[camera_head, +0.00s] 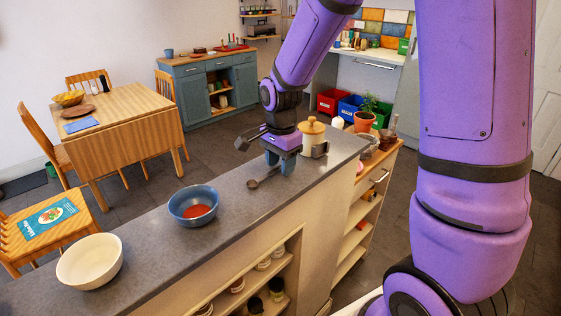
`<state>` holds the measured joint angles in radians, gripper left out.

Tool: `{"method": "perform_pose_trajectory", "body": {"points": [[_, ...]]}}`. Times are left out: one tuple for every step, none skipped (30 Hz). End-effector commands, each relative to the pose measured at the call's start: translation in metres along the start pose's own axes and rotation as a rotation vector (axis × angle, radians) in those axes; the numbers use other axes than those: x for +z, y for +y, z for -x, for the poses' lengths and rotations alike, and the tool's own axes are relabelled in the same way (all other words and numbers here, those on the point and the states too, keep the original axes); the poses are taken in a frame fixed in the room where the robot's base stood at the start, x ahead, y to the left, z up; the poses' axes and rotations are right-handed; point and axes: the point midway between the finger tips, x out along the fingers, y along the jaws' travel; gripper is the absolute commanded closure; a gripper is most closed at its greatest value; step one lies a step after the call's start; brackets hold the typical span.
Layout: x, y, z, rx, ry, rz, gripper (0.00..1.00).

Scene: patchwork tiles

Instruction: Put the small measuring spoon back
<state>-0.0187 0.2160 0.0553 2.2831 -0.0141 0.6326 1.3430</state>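A small dark measuring spoon (256,183) lies on the grey counter (150,236), its round bowl toward the lower left and its handle running up and right toward my gripper. My gripper (279,165) points down low over the counter at the handle end. Its two fingers look apart, one on each side of the handle's end. Whether they touch the handle is hard to see. A tan lidded canister (313,138) stands just right of and behind my gripper.
A blue bowl (193,205) with red contents stands left of the spoon, and a cream bowl (90,261) is farther left. Open shelves with jars (255,304) are under the counter. A potted plant (365,118) stands beyond its right end. The counter between spoon and blue bowl is clear.

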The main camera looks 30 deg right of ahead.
Motion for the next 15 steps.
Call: {"method": "perform_pose_trajectory", "body": {"points": [[0.0,0.0,0.0,0.0,0.0,0.0,0.55],[0.0,0.0,0.0,0.0,0.0,0.0,0.55],[0.0,0.0,0.0,0.0,0.0,0.0,0.55],[0.0,0.0,0.0,0.0,0.0,0.0,0.55],[0.0,0.0,0.001,0.0,0.0,0.0,0.55],[0.0,0.0,0.003,-0.001,0.0,0.0,0.55],[0.0,0.0,0.004,-0.001,0.0,0.0,0.55],[0.0,0.0,0.007,-0.002,0.001,0.0,0.55],[0.0,-0.001,0.011,-0.004,0.001,0.0,0.55],[0.0,-0.001,0.015,-0.004,0.001,0.0,0.55],[0.0,-0.001,0.02,-0.004,0.002,0.0,0.55],[0.0,-0.001,0.027,-0.006,0.002,0.0,0.55],[0.0,-0.001,0.032,-0.005,0.002,0.0,0.55],[0.0,-0.001,0.038,-0.006,0.002,0.0,0.55],[0.0,-0.001,0.047,-0.006,0.002,0.0,0.55]]}}
